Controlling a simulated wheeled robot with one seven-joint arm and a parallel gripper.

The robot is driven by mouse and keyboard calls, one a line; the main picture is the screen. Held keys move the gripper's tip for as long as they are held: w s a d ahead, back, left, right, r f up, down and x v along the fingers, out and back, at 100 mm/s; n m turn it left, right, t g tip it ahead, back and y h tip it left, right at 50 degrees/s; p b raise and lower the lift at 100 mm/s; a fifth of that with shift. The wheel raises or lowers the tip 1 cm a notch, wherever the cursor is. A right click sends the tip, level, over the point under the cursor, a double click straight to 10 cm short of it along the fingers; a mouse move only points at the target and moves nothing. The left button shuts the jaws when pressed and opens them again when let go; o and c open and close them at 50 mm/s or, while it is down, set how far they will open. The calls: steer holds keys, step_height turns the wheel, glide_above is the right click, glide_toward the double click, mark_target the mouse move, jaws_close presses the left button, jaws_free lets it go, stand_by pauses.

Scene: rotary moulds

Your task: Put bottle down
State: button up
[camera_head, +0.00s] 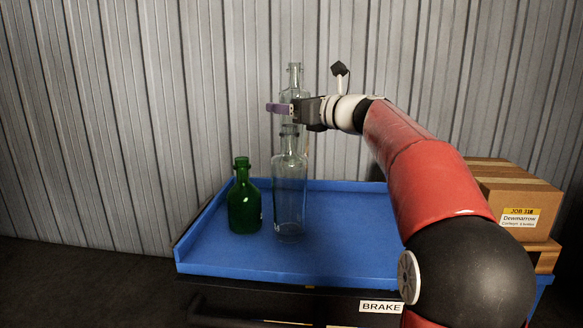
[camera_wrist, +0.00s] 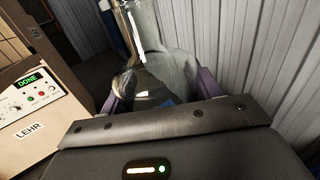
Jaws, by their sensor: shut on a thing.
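My gripper (camera_head: 282,107) is shut on a clear glass bottle (camera_head: 294,76), with its purple fingers around the glass below the neck. The held bottle looks upright, and its neck rises above the fingers. In the wrist view the same bottle (camera_wrist: 158,70) sits between the two fingers. Its lower part is mostly hidden behind another clear bottle (camera_head: 290,195), so I cannot tell whether its base touches anything. That other clear bottle stands upright on the blue cart top (camera_head: 345,225). A green bottle (camera_head: 243,205) stands upright just to its left.
The blue top has a raised rim, and its right half looks clear apart from my arm in front. A cardboard box (camera_head: 490,185) stands on wood at the right. A corrugated wall is behind. A LEHR panel (camera_wrist: 35,110) shows at left in the wrist view.

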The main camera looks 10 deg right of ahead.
step_height(320, 180, down, 11)
steer(key=b, duration=0.3)
steer(key=shift+r, duration=0.15)
steer(key=o, duration=1.8)
steer(key=shift+f, duration=0.2)
steer(key=shift+r, duration=0.25)
steer(key=v, duration=1.2)
steer(key=shift+f, duration=0.15)
steer(key=shift+d, duration=0.1)
